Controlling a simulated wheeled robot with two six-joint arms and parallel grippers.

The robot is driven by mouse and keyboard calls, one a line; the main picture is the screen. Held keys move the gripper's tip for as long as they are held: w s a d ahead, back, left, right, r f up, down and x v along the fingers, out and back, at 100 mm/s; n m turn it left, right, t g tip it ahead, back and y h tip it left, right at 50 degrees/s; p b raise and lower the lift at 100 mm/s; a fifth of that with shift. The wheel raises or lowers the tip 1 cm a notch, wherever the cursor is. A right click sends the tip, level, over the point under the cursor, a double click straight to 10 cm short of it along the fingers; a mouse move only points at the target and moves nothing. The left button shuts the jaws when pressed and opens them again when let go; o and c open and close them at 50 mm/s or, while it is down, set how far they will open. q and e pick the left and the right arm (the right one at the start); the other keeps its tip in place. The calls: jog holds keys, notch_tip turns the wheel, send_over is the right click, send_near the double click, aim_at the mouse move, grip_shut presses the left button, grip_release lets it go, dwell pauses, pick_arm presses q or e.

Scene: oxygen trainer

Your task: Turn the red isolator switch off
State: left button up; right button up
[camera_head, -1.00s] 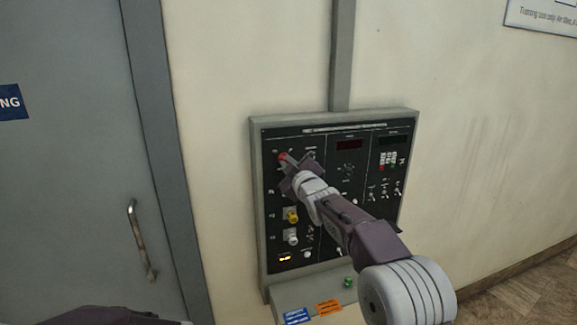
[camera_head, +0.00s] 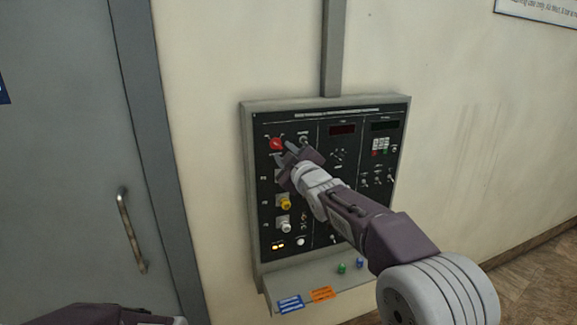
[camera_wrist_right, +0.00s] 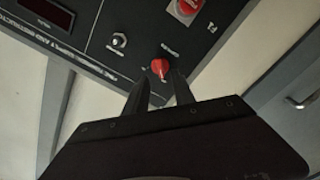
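The red isolator switch (camera_head: 277,144) is a small red rotary knob at the upper left of the black control panel (camera_head: 343,187). My right gripper (camera_head: 287,157) is in front of the panel, just below and right of the knob. In the right wrist view the knob (camera_wrist_right: 160,67) shows at the ends of the two fingers (camera_wrist_right: 159,82). The fingers are apart, with a gap between them; I cannot tell whether they touch the knob. My left gripper is out of view; only part of my left arm shows at the lower left.
Below the knob are a yellow knob (camera_head: 285,203) and a white knob (camera_head: 283,225). A red control on a pale plate (camera_wrist_right: 183,10) is close by in the wrist view. A ledge (camera_head: 345,283) juts out under the panel. A grey door with a handle (camera_head: 131,229) is at left.

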jog(key=b+v, duration=0.1)
jog(key=v, duration=0.3)
jog(key=shift+d, duration=0.1)
jog(key=s+d+f+m+g+h, duration=0.2)
jog(key=s+d+f, duration=0.2)
jog(key=f, duration=0.4)
jog(key=s+d+f+m+g+h, duration=0.1)
jog(key=s+d+f+m+g, duration=0.15)
jog(key=d+f, duration=0.4)
jog(key=s+d+f+m+g+h, duration=0.2)
jog(key=s+d+f, duration=0.15)
jog(key=f, duration=0.55)
jog(key=s+f+m+g, duration=0.3)
jog(key=s+f, duration=0.5)
jog(key=s, duration=0.4)
jog(key=s+f+m+g, duration=0.3)
jog(key=s+f+g, duration=0.3)
jog(key=s, duration=0.6)
notch_tip(320, 180, down, 2)
jog(key=shift+s+d+f+m, duration=0.1)
jog(key=shift+s+d+m, duration=0.1)
jog(key=shift+d+m, duration=0.2)
